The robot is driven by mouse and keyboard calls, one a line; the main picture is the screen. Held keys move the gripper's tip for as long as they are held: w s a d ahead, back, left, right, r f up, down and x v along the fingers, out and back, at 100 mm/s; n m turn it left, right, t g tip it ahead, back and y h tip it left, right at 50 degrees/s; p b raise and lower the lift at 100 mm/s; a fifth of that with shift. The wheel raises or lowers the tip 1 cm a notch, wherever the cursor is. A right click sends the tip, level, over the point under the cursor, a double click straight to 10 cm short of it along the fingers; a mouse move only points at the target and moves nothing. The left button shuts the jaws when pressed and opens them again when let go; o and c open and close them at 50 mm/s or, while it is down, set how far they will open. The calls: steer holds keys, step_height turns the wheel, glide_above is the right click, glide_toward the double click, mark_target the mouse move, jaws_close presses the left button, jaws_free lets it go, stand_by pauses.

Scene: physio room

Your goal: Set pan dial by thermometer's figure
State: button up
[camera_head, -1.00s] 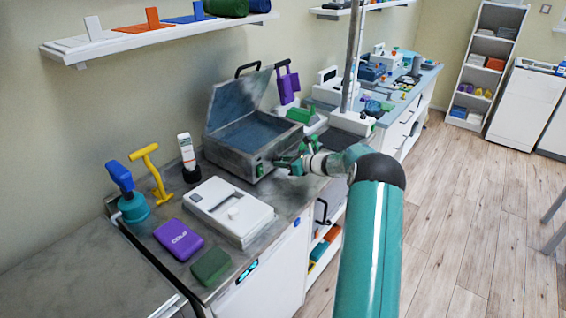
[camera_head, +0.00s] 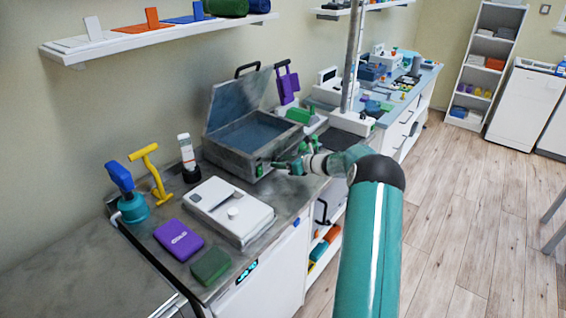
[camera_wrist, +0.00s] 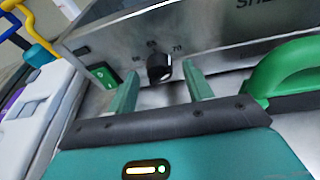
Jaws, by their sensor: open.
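The pan (camera_head: 225,160) is a grey metal box on the counter with its lid raised and blue inside. Its front shows in the wrist view (camera_wrist: 215,40). The black dial (camera_wrist: 159,68) sits there under printed figures; 70 reads to its right, the others are partly blurred. A white mark shows at the dial's upper right. My gripper (camera_wrist: 160,78) is open, its green fingers to either side of the dial, apparently not gripping it. In the head view my gripper (camera_head: 278,166) is close to the pan's front. A white thermometer-like device (camera_head: 186,150) stands in a black holder; its figure is unreadable.
A green switch (camera_wrist: 104,74) is left of the dial, and a green handle-like shape (camera_wrist: 285,72) is at right. A white box device (camera_head: 230,210), purple box (camera_head: 179,240) and green block (camera_head: 211,265) lie on the counter in front. A pole (camera_head: 352,60) stands right of the pan.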

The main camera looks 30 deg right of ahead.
steer(key=shift+s, duration=0.1)
steer(key=v, duration=1.3)
steer(key=shift+s+d, duration=0.15)
steer(key=shift+s, duration=0.1)
steer(key=shift+r, duration=0.15)
